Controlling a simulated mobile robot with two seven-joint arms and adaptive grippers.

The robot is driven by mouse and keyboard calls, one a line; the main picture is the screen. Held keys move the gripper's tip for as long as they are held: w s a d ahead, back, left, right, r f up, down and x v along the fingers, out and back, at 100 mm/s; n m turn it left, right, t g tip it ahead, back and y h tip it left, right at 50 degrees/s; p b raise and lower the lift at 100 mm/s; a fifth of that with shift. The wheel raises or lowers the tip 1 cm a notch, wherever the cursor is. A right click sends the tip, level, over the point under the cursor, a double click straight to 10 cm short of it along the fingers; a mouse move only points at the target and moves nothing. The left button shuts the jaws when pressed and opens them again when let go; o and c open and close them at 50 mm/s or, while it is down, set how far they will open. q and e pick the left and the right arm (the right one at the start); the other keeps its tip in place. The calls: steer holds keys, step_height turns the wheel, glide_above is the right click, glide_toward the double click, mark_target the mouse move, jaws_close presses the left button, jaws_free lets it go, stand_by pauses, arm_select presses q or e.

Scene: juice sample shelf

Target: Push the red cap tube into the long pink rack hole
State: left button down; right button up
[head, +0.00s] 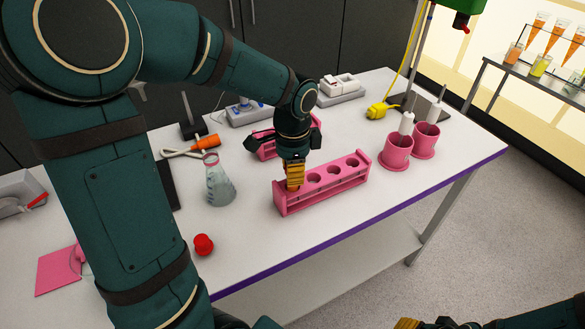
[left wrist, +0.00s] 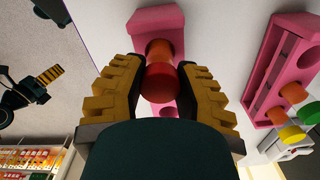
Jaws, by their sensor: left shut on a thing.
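The long pink rack (head: 352,183) stands on the white table, with a row of open round holes in its top. My left gripper (head: 294,183) points down at the rack's left end. It is shut on the red cap tube, whose red cap (left wrist: 162,82) and orange body (left wrist: 158,50) show between the yellow fingers in the left wrist view. The tube is over or in a hole at that end; how deep it sits is hidden. My right gripper (head: 408,323) shows only partly at the bottom edge, away from the rack; its jaw opening is unclear.
Another pink rack (left wrist: 272,70) with several capped tubes stands close behind my left gripper. A flask (head: 219,187) and a red stopper-like object (head: 204,245) are to the left. Two pink cups (head: 396,152) stand to the right.

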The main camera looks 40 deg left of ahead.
arm_select(q)
steer(key=shift+f, duration=0.25)
steer(key=c, duration=0.7)
jaws_free()
steer(key=shift+o, duration=0.2)
steer(key=shift+r, duration=0.15)
